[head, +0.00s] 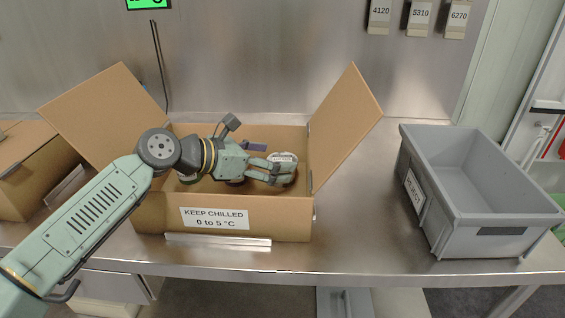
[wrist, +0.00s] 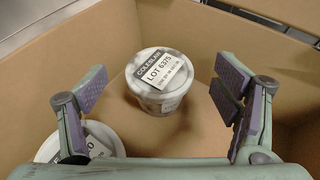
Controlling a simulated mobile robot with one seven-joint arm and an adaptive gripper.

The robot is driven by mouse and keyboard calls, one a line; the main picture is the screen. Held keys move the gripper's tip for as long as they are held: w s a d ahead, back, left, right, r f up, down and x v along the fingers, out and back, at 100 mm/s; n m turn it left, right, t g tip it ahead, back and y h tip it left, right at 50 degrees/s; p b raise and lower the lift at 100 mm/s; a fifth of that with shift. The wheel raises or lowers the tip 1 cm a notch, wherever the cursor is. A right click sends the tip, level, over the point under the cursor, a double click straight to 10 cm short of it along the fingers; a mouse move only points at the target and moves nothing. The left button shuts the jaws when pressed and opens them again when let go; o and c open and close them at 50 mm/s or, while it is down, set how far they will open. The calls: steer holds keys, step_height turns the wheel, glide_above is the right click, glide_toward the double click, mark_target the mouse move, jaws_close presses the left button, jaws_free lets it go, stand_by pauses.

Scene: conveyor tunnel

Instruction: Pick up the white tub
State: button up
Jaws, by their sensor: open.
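A white tub (wrist: 160,70) labelled COLESLAW, LOT 6375, stands upright in the cardboard box in the wrist view. In the head view the white tub (head: 285,157) shows at my fingertips, partly covered by them. My gripper (head: 276,170) reaches into the box from the left. In the wrist view my gripper (wrist: 160,83) is open, one finger to each side of the tub with gaps, touching neither side. A second white tub (wrist: 88,146) with a label sits at the lower left, partly hidden by the left finger and the gripper body.
The cardboard box (head: 255,225), marked KEEP CHILLED, stands on a steel table (head: 350,240) with flaps raised at left and right. A grey crate (head: 475,215) stands at the right. Another cardboard box (head: 30,170) is at far left. Table between box and crate is clear.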

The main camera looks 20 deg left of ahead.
steer(key=shift+w+d+f, duration=0.25)
steer(key=shift+w+d, duration=0.05)
steer(key=shift+w, duration=0.05)
steer(key=c, duration=1.4)
